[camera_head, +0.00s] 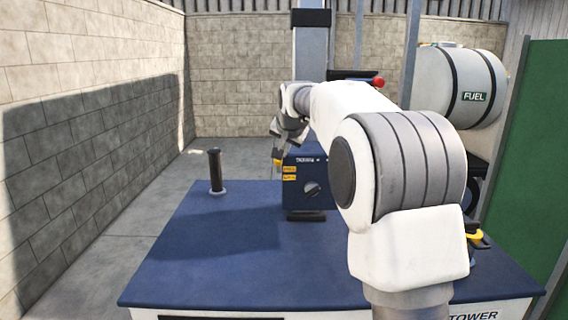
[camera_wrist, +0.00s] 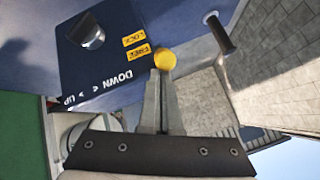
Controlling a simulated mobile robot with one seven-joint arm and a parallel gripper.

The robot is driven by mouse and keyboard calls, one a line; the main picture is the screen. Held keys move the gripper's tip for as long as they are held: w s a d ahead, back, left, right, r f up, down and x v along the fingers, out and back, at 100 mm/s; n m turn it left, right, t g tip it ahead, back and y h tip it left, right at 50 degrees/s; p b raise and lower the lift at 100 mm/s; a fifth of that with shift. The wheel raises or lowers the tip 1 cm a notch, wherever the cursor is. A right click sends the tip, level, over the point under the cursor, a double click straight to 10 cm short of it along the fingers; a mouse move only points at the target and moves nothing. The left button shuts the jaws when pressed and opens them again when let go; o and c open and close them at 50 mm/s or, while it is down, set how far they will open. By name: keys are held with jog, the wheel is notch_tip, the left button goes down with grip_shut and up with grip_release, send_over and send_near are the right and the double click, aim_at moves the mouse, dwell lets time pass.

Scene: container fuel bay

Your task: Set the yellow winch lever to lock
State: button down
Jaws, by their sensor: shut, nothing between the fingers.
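The yellow winch lever's round knob (camera_wrist: 165,61) shows in the wrist view beside the blue winch box (camera_wrist: 85,60). It is closer to the yellow FREE label (camera_wrist: 137,52) than to the LOCK label (camera_wrist: 135,39). In the head view the knob (camera_head: 277,162) is small, at the box's left side, slightly above the two labels (camera_head: 289,173). My gripper (camera_wrist: 161,74) is shut and empty, its fingertips right at the knob from above. I cannot tell whether they touch it. The lever's arm is hidden.
The box has a dark rotary switch (camera_head: 311,190) and stands on a blue deck (camera_head: 200,285). A dark upright post (camera_head: 215,172) stands at left. A fuel tank (camera_head: 460,85) and green panel (camera_head: 535,170) are at right. The deck's left front is clear.

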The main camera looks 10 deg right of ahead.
jog(key=s+f+t+b, duration=0.3)
jog(key=f+b, duration=0.4)
jog(key=b, duration=1.1)
jog(key=shift+s+a+t+h, duration=0.3)
jog(key=shift+a+t, duration=0.05)
jog(key=shift+t, duration=0.15)
jog(key=shift+f, duration=0.4)
notch_tip(320, 180, up, 5)
jog(key=d+p, duration=0.2)
jog(key=p, duration=0.2)
jog(key=s+r, duration=0.1)
jog(key=s, duration=0.9)
jog(key=shift+a+r+b, duration=0.25)
jog(key=shift+a+b, duration=0.2)
jog(key=shift+s, duration=0.1)
